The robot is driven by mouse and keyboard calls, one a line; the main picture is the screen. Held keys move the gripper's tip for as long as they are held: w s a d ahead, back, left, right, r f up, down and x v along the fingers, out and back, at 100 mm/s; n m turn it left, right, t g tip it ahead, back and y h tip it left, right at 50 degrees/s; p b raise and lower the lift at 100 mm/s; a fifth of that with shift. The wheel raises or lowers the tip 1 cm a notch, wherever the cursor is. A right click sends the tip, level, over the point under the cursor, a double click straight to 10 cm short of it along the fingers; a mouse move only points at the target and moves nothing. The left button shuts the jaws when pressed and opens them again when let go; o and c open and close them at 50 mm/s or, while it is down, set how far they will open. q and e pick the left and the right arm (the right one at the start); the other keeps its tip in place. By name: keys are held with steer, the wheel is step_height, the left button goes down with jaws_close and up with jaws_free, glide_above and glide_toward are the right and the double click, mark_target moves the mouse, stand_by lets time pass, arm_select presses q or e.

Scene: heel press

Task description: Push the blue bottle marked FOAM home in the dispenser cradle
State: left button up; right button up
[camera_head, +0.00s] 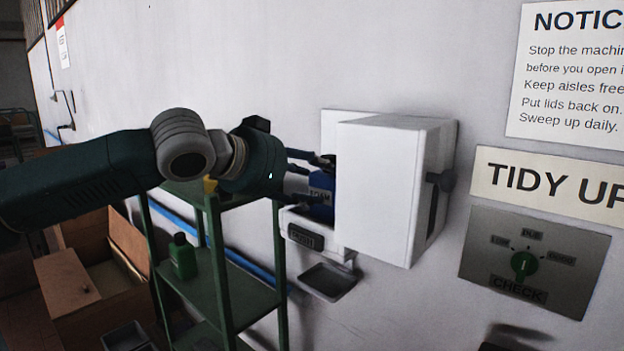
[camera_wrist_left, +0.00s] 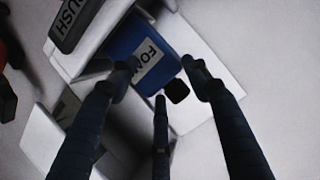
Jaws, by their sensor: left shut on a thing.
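The blue bottle marked FOAM (camera_head: 321,192) stands in the cradle of the white wall dispenser (camera_head: 378,195), partly hidden by the dispenser's housing and by my fingers. It also shows in the left wrist view (camera_wrist_left: 127,40), with part of its FOAM label. My left gripper (camera_head: 312,180) reaches in from the left and is shut on the bottle; its fingers (camera_wrist_left: 160,78) come around it in the wrist view. How deep the bottle sits cannot be told. A dark PUSH plate (camera_head: 305,238) is on the front below the bottle. My right gripper is not in view.
A drip tray (camera_head: 329,281) hangs below the dispenser. A green shelf rack (camera_head: 215,290) with a green bottle (camera_head: 183,257) stands under my left arm. A CHECK dial panel (camera_head: 575,270) is on the wall at right.

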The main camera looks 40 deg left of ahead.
mark_target(326, 156)
arm_select(q)
steer(key=shift+f+b, duration=0.45)
steer(key=shift+f, duration=0.4)
stand_by(0.5)
steer(key=o, duration=2.1)
steer(key=shift+r, duration=0.1)
step_height(326, 156, up, 7)
steer(key=p, duration=0.8)
